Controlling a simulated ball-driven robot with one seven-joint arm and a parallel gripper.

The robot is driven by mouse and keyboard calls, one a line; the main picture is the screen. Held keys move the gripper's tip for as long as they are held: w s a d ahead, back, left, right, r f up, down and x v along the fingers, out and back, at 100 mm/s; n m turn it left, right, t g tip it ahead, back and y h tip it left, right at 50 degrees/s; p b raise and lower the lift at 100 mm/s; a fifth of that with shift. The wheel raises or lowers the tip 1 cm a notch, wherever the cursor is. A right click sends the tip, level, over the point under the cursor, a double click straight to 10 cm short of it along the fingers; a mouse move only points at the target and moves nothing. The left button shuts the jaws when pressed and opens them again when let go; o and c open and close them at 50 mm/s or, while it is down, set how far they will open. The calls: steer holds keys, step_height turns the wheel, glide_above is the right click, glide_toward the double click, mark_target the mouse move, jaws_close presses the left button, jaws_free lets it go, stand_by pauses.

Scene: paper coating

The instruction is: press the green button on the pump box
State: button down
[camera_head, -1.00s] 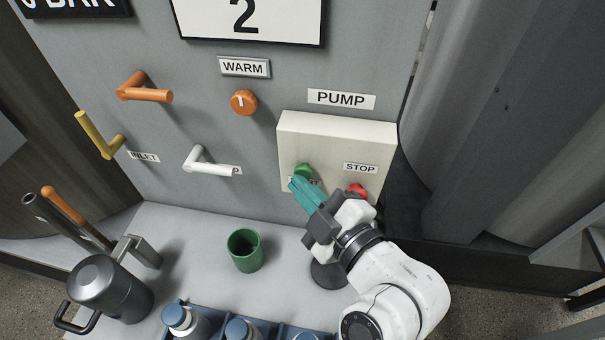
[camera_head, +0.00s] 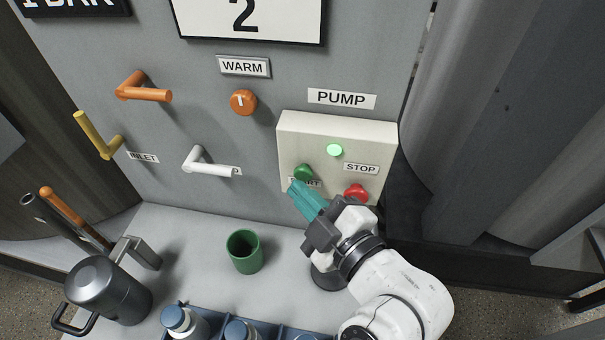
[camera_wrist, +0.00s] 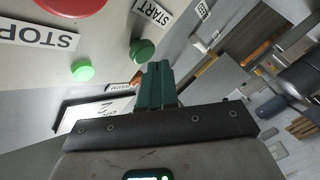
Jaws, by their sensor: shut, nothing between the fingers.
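The pump box (camera_head: 290,135) is a cream box on the grey panel under a PUMP label. Its green button (camera_head: 303,172) is at the lower left, above a partly covered START label; it also shows in the wrist view (camera_wrist: 143,49). A red button (camera_head: 356,192) is at the lower right by the STOP label. A round green lamp (camera_head: 335,150) glows on the box and also shows in the wrist view (camera_wrist: 83,71). My gripper (camera_head: 294,187) has teal fingers, shut and empty. The fingertips are just below the green button, and in the wrist view they look apart from it.
A green cup (camera_head: 244,251) stands on the grey shelf left of my arm. A dark jug (camera_head: 110,288) is at the lower left, and a blue rack (camera_head: 205,314) of bottles is at the front. A white handle (camera_head: 210,163) and orange knob (camera_head: 243,102) stick out of the panel.

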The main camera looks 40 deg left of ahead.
steer(key=shift+s+d, duration=0.1)
steer(key=shift+s, duration=0.1)
steer(key=shift+s+d, duration=0.45)
steer(key=shift+s, duration=0.25)
steer(key=shift+s+d, duration=0.4)
steer(key=shift+s, duration=0.35)
steer(key=shift+s+d, duration=0.45)
steer(key=shift+s, duration=0.25)
steer(key=w+d+f+m+t+h, duration=0.1)
steer(key=w+d+f+m+h, duration=0.1)
steer(key=d+f+m+h, duration=0.6)
steer(key=w+d+f+m+t+h, duration=0.1)
steer(key=w+d+f+m, duration=0.25)
steer(key=d+f, duration=0.8)
steer(key=s+d+f+m+g+h, duration=0.2)
steer(key=s+d+m, duration=0.5)
steer(key=d, duration=0.6)
steer(key=s+d+f+m+g+h, duration=0.2)
steer(key=s+d+f+m+h, duration=0.3)
steer(key=s+d, duration=0.4)
steer(key=d+m+h, duration=0.1)
steer(key=d+m, duration=0.1)
steer(key=d, duration=0.2)
steer(key=shift+f+g, duration=0.3)
steer(key=shift+g, duration=0.1)
